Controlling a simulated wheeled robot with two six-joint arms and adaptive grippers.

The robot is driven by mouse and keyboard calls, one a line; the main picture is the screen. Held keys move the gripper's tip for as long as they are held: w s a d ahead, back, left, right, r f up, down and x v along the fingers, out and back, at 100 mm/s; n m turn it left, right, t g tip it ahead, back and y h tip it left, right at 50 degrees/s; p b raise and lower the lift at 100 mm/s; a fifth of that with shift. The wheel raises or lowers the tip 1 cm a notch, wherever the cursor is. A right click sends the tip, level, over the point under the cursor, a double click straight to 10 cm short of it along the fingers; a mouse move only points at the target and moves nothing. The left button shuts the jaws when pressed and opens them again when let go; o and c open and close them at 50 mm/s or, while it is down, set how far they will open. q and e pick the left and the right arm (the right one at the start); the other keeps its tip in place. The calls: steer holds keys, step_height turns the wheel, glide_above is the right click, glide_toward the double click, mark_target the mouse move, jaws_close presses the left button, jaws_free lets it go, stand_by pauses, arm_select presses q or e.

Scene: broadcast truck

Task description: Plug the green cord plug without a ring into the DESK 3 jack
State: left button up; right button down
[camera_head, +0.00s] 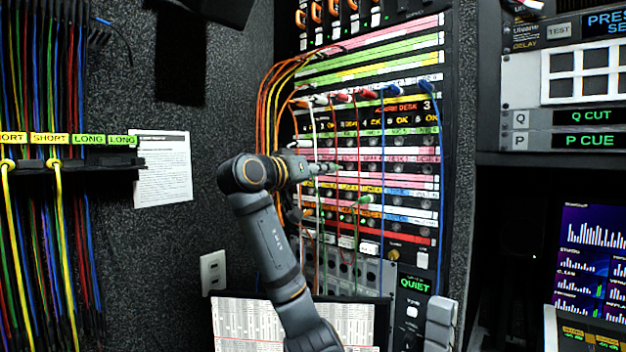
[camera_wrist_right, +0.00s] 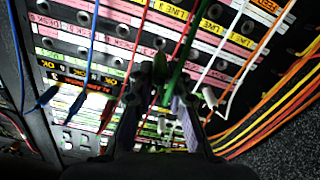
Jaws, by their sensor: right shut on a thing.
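My right gripper (camera_head: 336,168) is in front of the middle of the patch bay (camera_head: 449,150). In the right wrist view its two fingers (camera_wrist_right: 158,104) close around a dark green plug, with a green cord (camera_wrist_right: 180,66) running up the picture. The fingers mostly hide this plug, and I cannot tell whether it has a ring. A green plug also shows in the head view (camera_head: 363,200), below right of the gripper. Pink labels reading DESK (camera_wrist_right: 119,42) show in the wrist view; their numbers are too small to tell apart, so I cannot single out DESK 3. My left gripper is out of view.
Blue (camera_head: 426,87), red and white plugs sit along the upper bay, their cords hanging across the jacks. Orange and yellow cords (camera_head: 264,105) bunch at its left side. A cord rack (camera_head: 85,170) hangs on the left wall. A monitor (camera_head: 235,325) stands low in front.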

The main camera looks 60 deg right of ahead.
mark_target(336, 169)
steer(key=shift+b+x, duration=0.4)
steer(key=shift+x, duration=0.75)
steer(key=shift+b, duration=0.35)
stand_by(0.8)
steer(key=shift+b+x, duration=0.65)
steer(key=shift+x, duration=1.05)
steer(key=shift+d+r, duration=0.1)
steer(key=shift+d, duration=0.25)
steer(key=c, duration=1.2)
jaws_free()
